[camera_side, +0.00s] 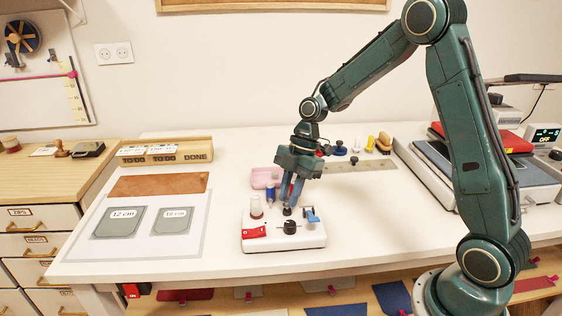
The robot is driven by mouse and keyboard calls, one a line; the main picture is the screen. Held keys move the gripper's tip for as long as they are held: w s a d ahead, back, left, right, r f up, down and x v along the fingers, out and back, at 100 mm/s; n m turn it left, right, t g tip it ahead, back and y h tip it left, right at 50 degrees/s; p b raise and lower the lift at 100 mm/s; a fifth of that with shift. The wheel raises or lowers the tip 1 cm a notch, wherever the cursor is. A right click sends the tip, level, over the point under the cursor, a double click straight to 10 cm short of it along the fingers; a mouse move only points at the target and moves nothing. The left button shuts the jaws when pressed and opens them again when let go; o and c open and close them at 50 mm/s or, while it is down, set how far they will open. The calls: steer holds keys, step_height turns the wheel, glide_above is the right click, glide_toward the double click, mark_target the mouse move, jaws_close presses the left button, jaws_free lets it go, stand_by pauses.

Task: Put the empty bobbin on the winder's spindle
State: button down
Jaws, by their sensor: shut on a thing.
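The winder (284,238) is a white box near the table's front edge, with a red label, a black knob, a blue lever and a white-and-red spool on top. My gripper (290,203) points down just above the winder's top, its blue fingers close together. A small dark piece (287,210) shows right under the fingertips; I cannot tell whether it is the spindle or part of the bobbin. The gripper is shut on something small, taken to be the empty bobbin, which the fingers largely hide. I cannot tell whether it touches the spindle.
A blue spool (270,192) and a pink tray (262,177) stand close behind the winder. A cutting sheet with two grey templates (118,222) lies left. A metal ruler (362,166) and small tools lie behind right. The table right of the winder is clear.

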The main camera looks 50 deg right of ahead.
steer(key=shift+f, duration=0.6)
stand_by(0.8)
steer(key=c, duration=1.6)
jaws_free()
steer(key=shift+o, duration=0.2)
steer(key=v, duration=1.1)
